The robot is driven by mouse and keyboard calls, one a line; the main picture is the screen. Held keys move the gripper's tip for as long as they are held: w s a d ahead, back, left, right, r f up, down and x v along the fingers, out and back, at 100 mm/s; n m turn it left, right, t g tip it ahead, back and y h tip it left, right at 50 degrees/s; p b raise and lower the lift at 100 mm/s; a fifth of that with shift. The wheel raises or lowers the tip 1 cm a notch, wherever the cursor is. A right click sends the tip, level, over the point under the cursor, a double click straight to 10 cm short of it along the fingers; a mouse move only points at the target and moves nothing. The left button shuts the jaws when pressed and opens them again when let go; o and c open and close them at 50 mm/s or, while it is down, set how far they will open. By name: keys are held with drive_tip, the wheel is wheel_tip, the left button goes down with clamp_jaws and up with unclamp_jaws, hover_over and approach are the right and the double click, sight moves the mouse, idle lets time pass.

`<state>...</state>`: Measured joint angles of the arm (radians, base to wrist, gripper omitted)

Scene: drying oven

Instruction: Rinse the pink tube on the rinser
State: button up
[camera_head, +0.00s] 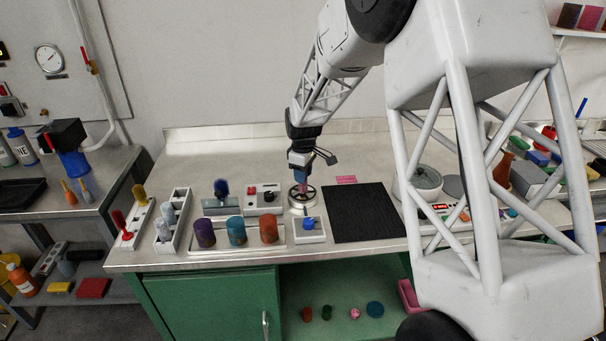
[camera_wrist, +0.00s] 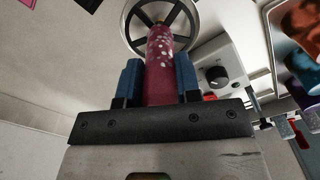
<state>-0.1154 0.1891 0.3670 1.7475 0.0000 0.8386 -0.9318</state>
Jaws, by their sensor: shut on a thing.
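My gripper (camera_head: 301,177) is shut on the pink tube (camera_wrist: 159,68), with a blue finger on each side of it in the wrist view (camera_wrist: 159,84). The tube is dark pink with white speckles on its surface. In the head view only a small part of the tube (camera_head: 302,187) shows below the fingers, roughly upright. The rinser (camera_head: 292,205) is a round, spoked metal ring on the bench, directly below the tube. In the wrist view the tube's far end lies over the hub of the rinser (camera_wrist: 128,30). I cannot tell whether they touch.
A box with red and black knobs (camera_head: 264,207) stands left of the rinser. A blue-knobbed box (camera_head: 309,238) and a tray of purple, blue and orange jars (camera_head: 237,230) are in front. A black mat (camera_head: 362,212) lies right. The bench behind is clear.

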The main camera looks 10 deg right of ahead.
drive_tip(key=shift+r, duration=1.1)
drive_tip(key=shift+r, duration=0.15)
idle(0.4)
drive_tip(key=shift+r, duration=1.2)
